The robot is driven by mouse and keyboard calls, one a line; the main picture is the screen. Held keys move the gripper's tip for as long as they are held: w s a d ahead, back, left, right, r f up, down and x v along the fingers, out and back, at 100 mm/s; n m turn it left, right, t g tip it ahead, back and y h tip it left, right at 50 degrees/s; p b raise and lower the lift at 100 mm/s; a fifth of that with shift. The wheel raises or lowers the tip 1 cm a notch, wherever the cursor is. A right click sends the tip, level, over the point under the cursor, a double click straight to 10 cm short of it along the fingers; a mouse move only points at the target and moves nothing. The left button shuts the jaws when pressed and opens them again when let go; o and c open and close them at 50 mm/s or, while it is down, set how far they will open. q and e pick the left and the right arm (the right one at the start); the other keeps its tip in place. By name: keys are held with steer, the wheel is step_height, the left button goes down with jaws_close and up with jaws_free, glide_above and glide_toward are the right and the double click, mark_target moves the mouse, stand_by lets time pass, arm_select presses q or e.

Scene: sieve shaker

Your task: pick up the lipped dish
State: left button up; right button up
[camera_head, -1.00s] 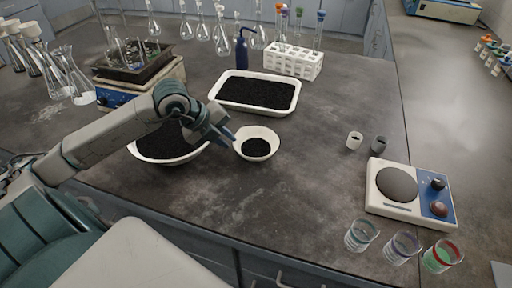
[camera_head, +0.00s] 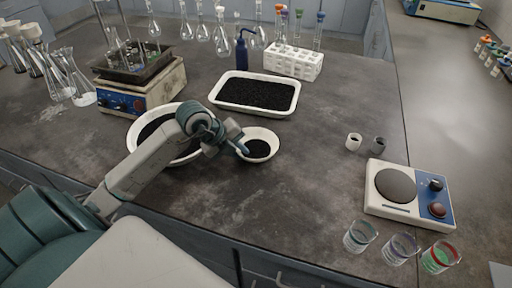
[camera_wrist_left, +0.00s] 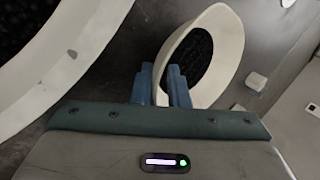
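The lipped dish, a small white bowl (camera_head: 272,134) with black grains in it, stands on the dark bench in the head view. It also shows in the left wrist view (camera_wrist_left: 228,35), its near wall running down to the fingers. My left gripper (camera_head: 242,148) is at the left side of its rim. In the left wrist view the two blue fingertips (camera_wrist_left: 160,80) are apart, with the dish's edge between or just beyond them. I cannot tell whether they touch it. My right gripper is not in view.
A larger white bowl (camera_head: 134,128) of black grains stands just left, partly behind my left arm. A white tray (camera_head: 226,104) of black grains is behind the dish. A blue-white hotplate device (camera_head: 397,209) and several glass beakers are at right.

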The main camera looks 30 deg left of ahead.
arm_select(q)
steer(key=shift+f, duration=0.1)
jaws_close()
